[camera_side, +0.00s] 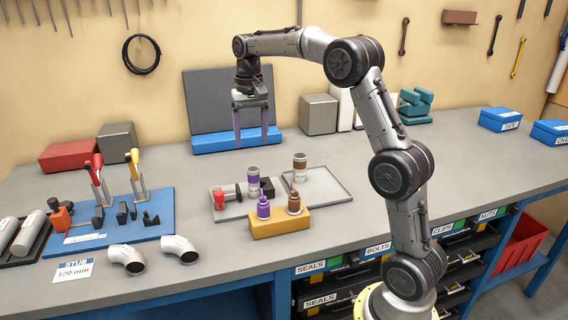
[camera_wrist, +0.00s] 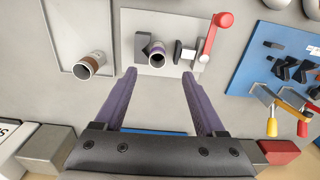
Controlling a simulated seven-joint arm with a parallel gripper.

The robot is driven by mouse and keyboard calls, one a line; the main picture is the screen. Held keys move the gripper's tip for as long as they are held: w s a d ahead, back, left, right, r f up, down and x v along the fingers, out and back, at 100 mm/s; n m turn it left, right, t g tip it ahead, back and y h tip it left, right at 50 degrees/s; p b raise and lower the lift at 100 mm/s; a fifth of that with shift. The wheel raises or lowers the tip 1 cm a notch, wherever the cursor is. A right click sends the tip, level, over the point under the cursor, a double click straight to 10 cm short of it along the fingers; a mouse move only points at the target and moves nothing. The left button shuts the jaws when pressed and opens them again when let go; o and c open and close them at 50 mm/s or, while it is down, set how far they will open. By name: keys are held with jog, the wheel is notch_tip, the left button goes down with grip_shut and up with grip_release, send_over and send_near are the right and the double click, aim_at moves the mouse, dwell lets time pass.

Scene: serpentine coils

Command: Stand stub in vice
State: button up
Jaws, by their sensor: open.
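A hollow stub with a purple band (camera_side: 253,174) stands upright in the vice (camera_side: 228,196). In the wrist view the purple-banded stub (camera_wrist: 157,52) is beside the dark fixed jaw (camera_wrist: 141,46), with a gap to the sliding jaw (camera_wrist: 184,50). The vice's red handle (camera_wrist: 215,32) is on the right there. A second stub with a brown band (camera_side: 300,166) stands on a grey tray (camera_side: 334,195); it also shows in the wrist view (camera_wrist: 89,65). My gripper (camera_side: 251,142) is open and empty, raised above and behind the vice, its purple fingers (camera_wrist: 160,76) apart.
An orange-yellow block (camera_side: 281,223) holding a purple and a brown bottle stands in front of the vice. A blue board (camera_side: 112,232) with red and yellow toggle clamps is at left, with pipe elbows (camera_side: 180,248) in front.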

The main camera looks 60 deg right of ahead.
jog(key=s+a+r+n+t, duration=0.25)
jog(key=s+a+r, duration=0.25)
jog(key=s+a, duration=0.25)
jog(key=s+a+f+n+t, duration=0.1)
jog(key=s+a+f+n, duration=0.1)
jog(key=s, duration=0.4)
jog(key=s+a+f+n+t, duration=0.1)
jog(key=s+a+f+n, duration=0.1)
jog(key=s+a, duration=0.2)
jog(key=s+a+f+n+t, duration=0.1)
jog(key=s+a+f+n, duration=0.1)
jog(key=s, duration=0.8)
jog(key=shift+s+a+f, duration=0.2)
jog(key=shift+a+f, duration=0.35)
jog(key=shift+a, duration=0.4)
